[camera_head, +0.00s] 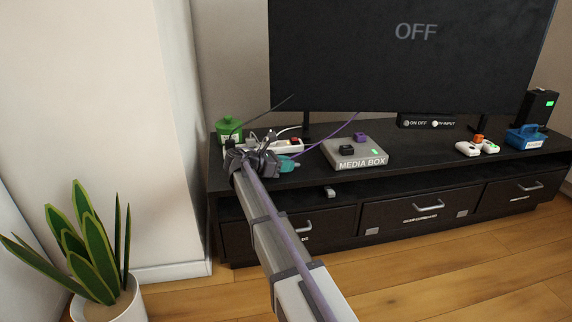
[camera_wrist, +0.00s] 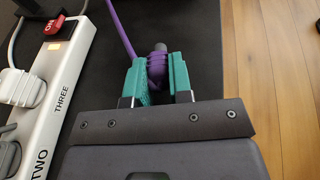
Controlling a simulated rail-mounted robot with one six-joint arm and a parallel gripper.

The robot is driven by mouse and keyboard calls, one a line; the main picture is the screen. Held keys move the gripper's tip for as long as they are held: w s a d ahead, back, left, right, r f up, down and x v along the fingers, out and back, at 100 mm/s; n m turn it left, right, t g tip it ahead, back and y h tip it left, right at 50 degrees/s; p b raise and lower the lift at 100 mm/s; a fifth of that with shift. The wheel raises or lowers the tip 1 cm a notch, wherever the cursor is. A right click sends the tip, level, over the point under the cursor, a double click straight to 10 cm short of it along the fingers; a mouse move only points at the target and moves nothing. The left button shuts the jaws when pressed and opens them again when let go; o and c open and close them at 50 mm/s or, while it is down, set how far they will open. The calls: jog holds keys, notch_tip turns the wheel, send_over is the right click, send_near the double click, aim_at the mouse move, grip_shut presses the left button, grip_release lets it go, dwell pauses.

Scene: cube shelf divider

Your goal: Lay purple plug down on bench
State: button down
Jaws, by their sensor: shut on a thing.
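The purple plug (camera_wrist: 157,64) is between the teal fingertips of my gripper (camera_wrist: 158,78) in the wrist view. Its purple cable (camera_wrist: 124,32) leads off to the upper left, and a grey tip shows at its far end. The dark bench (camera_wrist: 200,30) is beneath the plug; I cannot tell if the plug touches it. In the head view my gripper (camera_head: 287,164) is over the left part of the bench (camera_head: 430,165), next to the power strip, and the plug is too small to make out there. A purple cable (camera_head: 330,134) runs from near the gripper toward the TV.
A white power strip (camera_wrist: 62,80) with plugs lies left of my gripper. A grey media box (camera_head: 355,152) with black and purple blocks on top stands to the right. A green container (camera_head: 229,130) is at the left end. The bench edge and wooden floor (camera_wrist: 270,80) lie right of the plug.

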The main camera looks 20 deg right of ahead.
jog(key=shift+s+f+b, duration=0.5)
jog(key=shift+f, duration=0.1)
jog(key=c, duration=1.4)
grip_release()
jog(key=shift+c, duration=0.2)
jog(key=shift+o, duration=0.2)
jog(key=shift+s, duration=0.1)
jog(key=o, duration=0.5)
jog(key=shift+a+r+p, duration=0.2)
jog(key=shift+a+p, duration=0.1)
jog(key=shift+p, duration=0.1)
jog(key=shift+a+r+p, duration=0.15)
jog(key=shift+a+p, duration=0.15)
jog(key=shift+w+a+r+p, duration=0.2)
jog(key=shift+w+a+p, duration=0.1)
jog(key=shift+a, duration=0.25)
jog(key=shift+w+a+r+p, duration=0.2)
jog(key=shift+w+a, duration=0.1)
jog(key=shift+a, duration=0.2)
